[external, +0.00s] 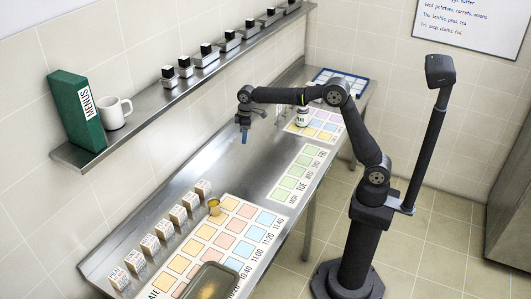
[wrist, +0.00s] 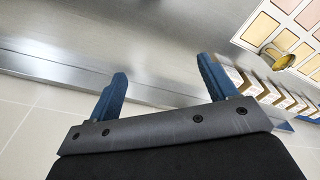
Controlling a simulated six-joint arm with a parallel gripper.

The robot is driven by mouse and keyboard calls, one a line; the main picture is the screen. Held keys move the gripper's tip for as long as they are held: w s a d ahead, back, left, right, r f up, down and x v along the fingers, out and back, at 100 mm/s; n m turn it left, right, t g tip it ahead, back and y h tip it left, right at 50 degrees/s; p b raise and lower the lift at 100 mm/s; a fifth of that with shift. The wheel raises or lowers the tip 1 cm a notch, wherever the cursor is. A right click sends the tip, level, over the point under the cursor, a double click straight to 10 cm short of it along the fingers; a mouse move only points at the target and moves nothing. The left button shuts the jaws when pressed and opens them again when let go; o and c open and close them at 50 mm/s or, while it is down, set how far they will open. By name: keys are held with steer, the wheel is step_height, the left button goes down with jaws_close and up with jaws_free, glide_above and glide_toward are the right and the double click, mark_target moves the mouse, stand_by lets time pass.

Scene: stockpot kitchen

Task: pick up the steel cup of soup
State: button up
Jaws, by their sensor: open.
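The steel cup of soup (external: 214,207) is small, with yellow-orange soup in it. In the wrist view the cup (wrist: 279,58) is at the right edge, next to the boxes. My gripper (external: 244,136) hangs above the counter, well behind the cup and apart from it. In the wrist view its blue fingers (wrist: 160,68) are spread, with only bare counter and wall between and beyond them.
Several small boxes (external: 178,216) stand in a row along the wall side. A dark-rimmed tray of brownish food (external: 234,269) sits on the mat at the front. A wall shelf (external: 150,110) holds a green menu box and a white mug. The middle of the counter is clear.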

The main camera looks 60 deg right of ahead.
steer(key=a+n, duration=0.4)
steer(key=a, duration=1.3)
steer(key=n, duration=0.4)
glide_above(214, 204)
steer(key=s, duration=0.2)
steer(key=shift+g+y, duration=0.3)
steer(key=shift+g, duration=0.1)
steer(key=f, duration=0.4)
steer(key=a+f, duration=0.1)
steer(key=f, duration=0.7)
steer(key=shift+w+a, duration=0.15)
steer(key=shift+a, duration=0.1)
steer(key=shift+a+f, duration=0.15)
steer(key=shift+f, duration=1.4)
steer(key=shift+a+f, duration=0.15)
steer(key=shift+f, duration=1.35)
steer(key=shift+r, duration=0.1)
steer(key=c, duration=1.1)
